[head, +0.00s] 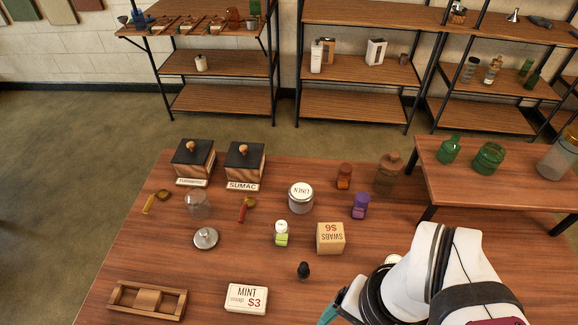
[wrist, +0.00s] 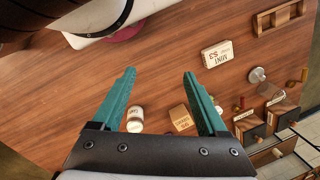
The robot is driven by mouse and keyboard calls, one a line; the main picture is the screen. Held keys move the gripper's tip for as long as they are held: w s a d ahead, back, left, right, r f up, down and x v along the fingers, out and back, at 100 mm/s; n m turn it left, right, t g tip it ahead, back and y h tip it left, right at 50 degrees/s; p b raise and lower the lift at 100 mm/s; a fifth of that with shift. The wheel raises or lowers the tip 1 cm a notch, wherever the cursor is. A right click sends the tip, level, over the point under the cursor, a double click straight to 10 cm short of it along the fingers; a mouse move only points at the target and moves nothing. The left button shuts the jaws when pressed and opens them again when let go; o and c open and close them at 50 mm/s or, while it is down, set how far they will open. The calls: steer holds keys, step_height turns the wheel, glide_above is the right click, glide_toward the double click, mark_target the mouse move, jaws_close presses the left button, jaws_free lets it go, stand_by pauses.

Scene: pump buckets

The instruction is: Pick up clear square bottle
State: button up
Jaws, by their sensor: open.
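No bottle is plainly both clear and square. On the right side table, a clear bottle (head: 560,155) with a brownish upper part stands at the picture's edge; I cannot tell whether it is square. On the main table, a small clear glass vessel (head: 198,203) stands at the left and looks rounded. A brownish see-through bottle (head: 388,172) stands at the far right. My gripper (wrist: 160,74) is open and empty, its teal fingers spread above bare wood in the wrist view. In the head view only a bit of teal shows at the bottom edge.
The main table (head: 150,250) holds a LINEN jar (head: 301,198), a SWABS box (head: 330,238), a MINT box (head: 246,298), a wooden tray (head: 147,300), a metal lid (head: 205,238) and a black stopper (head: 304,270). Green bottles (head: 488,158) stand on the side table. Shelves line the wall.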

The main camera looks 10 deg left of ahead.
steer(key=n+h, duration=0.2)
steer(key=n, duration=2)
glide_above(283, 234)
steer(key=d, duration=0.1)
step_height(283, 234, down, 4)
steer(key=f, duration=0.1)
steer(key=shift+w+a+f+n, duration=0.3)
steer(key=shift+w+f, duration=0.1)
steer(key=shift+f, duration=0.15)
steer(key=shift+w+a+f+n, duration=0.25)
steer(key=shift+w+f, duration=0.15)
steer(key=shift+f, duration=0.15)
steer(key=f, duration=1.4)
steer(key=shift+s+a, duration=0.15)
steer(key=shift+s, duration=0.05)
jaws_close()
